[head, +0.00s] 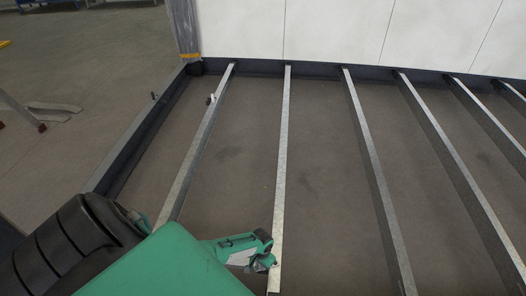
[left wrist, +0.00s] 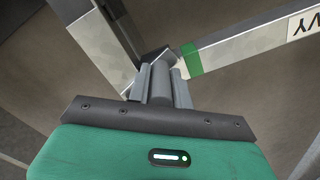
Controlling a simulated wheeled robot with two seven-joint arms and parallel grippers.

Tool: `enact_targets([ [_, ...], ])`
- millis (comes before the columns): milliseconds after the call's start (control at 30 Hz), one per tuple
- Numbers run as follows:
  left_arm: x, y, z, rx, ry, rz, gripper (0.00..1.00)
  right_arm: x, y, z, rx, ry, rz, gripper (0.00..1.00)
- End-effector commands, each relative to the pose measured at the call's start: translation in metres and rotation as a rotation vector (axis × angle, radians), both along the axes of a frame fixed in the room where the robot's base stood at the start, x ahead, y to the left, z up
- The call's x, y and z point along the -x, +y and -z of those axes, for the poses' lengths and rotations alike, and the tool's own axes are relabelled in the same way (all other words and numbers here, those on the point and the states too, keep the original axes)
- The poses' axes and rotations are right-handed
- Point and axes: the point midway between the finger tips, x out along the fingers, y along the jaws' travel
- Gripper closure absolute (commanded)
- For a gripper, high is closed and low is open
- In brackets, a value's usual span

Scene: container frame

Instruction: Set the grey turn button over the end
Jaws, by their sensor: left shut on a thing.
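My left gripper (head: 262,256) is low in the middle of the head view, beside a silver joist. In the left wrist view its two fingers (left wrist: 160,88) are shut on the grey turn button (left wrist: 160,82), a darker grey piece between them. The button is close to a metal bar end with a green band (left wrist: 191,59); I cannot tell whether it lies over that end or only beside it. The bar carries a white label (left wrist: 304,22) on its right part. The button's lower part is hidden between the fingers. My right gripper is in neither view.
Several parallel silver joists (head: 281,150) cross the dark floor frame, with open gaps between them. A dark side rail (head: 140,140) runs along the left. A small white-and-dark fitting (head: 211,99) is on the leftmost joist. A white panel wall (head: 340,30) stands behind.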

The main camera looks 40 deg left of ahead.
Motion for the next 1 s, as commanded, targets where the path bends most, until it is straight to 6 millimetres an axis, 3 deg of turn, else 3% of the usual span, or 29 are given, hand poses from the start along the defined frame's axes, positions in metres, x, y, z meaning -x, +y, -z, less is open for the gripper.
enact_targets([
  [400,-0.012,0.013,0.0,0.0,-0.002,0.267,1.0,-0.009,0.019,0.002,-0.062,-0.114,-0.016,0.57],
  [1000,-0.016,0.015,-0.001,0.0,-0.004,0.343,1.0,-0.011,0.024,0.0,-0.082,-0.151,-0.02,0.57],
])
